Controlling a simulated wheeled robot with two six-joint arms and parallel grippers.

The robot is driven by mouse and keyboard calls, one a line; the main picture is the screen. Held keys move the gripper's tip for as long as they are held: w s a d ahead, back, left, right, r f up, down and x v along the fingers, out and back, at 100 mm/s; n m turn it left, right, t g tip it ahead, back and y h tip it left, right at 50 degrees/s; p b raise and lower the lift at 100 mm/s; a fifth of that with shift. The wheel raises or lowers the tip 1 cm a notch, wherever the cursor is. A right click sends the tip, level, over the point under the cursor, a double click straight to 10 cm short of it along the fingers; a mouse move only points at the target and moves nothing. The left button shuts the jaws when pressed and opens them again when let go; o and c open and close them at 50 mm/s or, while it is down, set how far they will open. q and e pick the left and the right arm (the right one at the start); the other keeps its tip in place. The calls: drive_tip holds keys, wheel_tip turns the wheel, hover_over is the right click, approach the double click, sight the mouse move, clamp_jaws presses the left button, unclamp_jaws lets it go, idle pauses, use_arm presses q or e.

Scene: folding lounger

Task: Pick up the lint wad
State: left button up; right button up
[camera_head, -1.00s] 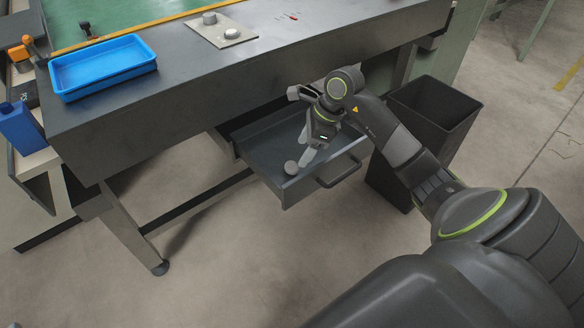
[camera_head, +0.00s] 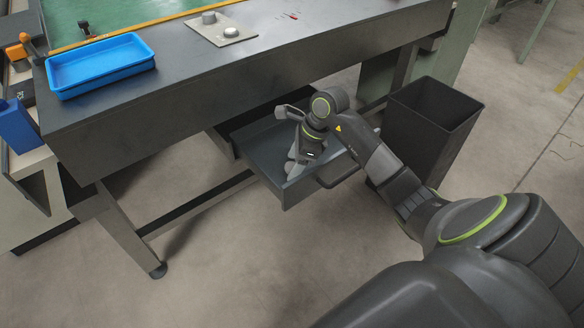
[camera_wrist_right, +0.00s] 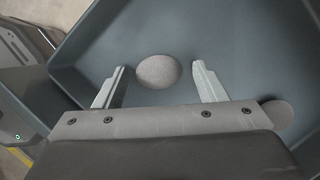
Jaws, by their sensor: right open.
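A grey, rounded lint wad (camera_wrist_right: 157,71) lies in the open drawer (camera_head: 262,165). In the right wrist view it sits between my right gripper's (camera_wrist_right: 160,72) two pale fingertips, with a gap on each side. The right gripper (camera_head: 295,166) is open and reaches down into the drawer from above in the head view. There the fingers largely hide the wad. My left gripper is out of view.
A second grey round piece (camera_wrist_right: 279,115) lies in the drawer at right in the wrist view, partly covered by my gripper. The workbench (camera_head: 300,55) overhangs the drawer. A blue tray (camera_head: 100,65) sits on it. A black bin (camera_head: 425,125) stands to the drawer's right.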

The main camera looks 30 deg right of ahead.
drive_tip(key=c, duration=1.1)
drive_tip(key=shift+r, duration=0.1)
